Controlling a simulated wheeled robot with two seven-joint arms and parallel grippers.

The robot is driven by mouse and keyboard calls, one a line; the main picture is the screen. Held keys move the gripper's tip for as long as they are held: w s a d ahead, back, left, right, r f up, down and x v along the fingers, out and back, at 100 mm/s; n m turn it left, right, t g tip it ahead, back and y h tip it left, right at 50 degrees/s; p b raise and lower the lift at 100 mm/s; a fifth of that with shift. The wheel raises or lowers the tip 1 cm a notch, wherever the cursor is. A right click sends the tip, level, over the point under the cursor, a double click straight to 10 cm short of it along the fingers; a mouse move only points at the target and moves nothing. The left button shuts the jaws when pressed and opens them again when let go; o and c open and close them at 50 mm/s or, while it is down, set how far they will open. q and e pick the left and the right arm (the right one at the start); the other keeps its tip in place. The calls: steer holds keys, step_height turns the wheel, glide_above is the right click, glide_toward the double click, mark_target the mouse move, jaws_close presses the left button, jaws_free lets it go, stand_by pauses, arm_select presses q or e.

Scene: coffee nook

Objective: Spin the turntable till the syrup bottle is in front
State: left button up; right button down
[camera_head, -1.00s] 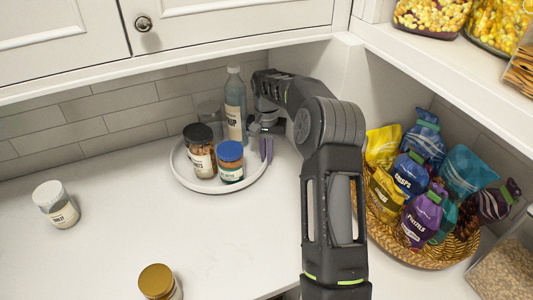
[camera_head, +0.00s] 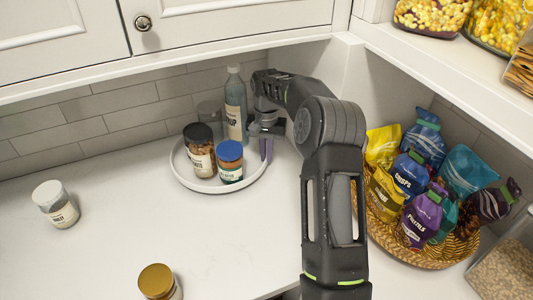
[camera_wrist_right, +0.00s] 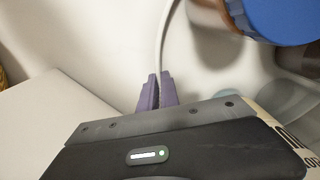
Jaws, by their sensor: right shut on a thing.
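The white round turntable (camera_head: 217,188) stands on the counter near the back wall. The tall syrup bottle (camera_head: 235,112) is at its back right side, beside my gripper. A dark-lidded jar (camera_head: 200,158) and a blue-lidded jar (camera_head: 230,170) stand at its front. My right gripper (camera_head: 265,148) is at the turntable's right edge. In the right wrist view its purple fingers (camera_wrist_right: 156,92) are shut on the turntable's thin rim (camera_wrist_right: 160,45). The blue lid (camera_wrist_right: 285,18) shows close by at the upper right. My left gripper is out of view.
A white-lidded jar (camera_head: 56,204) and a gold-lidded jar (camera_head: 158,282) stand on the open counter. A wicker basket of bags (camera_head: 420,252) is to the right of my arm.

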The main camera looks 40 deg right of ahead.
mark_target(236, 189)
steer(key=shift+s+a, duration=0.15)
steer(key=shift+a, duration=0.05)
steer(key=shift+s+a+f+m+b, duration=0.1)
steer(key=shift+s+a+m+b, duration=0.25)
steer(key=shift+a+m+b, duration=0.2)
steer(key=shift+s+a+m+b, duration=0.3)
steer(key=shift+a+m+b, duration=0.2)
steer(key=shift+m, duration=0.05)
steer(key=shift+s+a+m+b, duration=0.25)
steer(key=shift+a+m, duration=0.1)
steer(key=shift+a, duration=0.1)
steer(key=shift+s+a+m+b, duration=0.15)
steer(key=shift+a+m+b, duration=0.05)
steer(key=shift+a+m, duration=0.2)
steer(key=shift+s+a+m+b, duration=0.25)
steer(key=shift+a+m, duration=0.2)
steer(key=shift+a, duration=0.2)
steer(key=shift+s+a+m+b, duration=0.1)
steer(key=shift+a+m+b, duration=0.1)
steer(key=shift+a+m, duration=0.3)
steer(key=shift+s+a+m+b, duration=0.1)
steer(key=shift+a+m+b, duration=0.2)
steer(key=shift+a+m, duration=1.4)
steer(key=shift+w+a+m, duration=0.15)
steer(key=shift+a+m, duration=0.3)
steer(key=shift+a, duration=0.55)
steer(key=shift+w+a+m, duration=0.15)
steer(key=shift+a+m, duration=0.3)
steer(key=shift+a, duration=0.5)
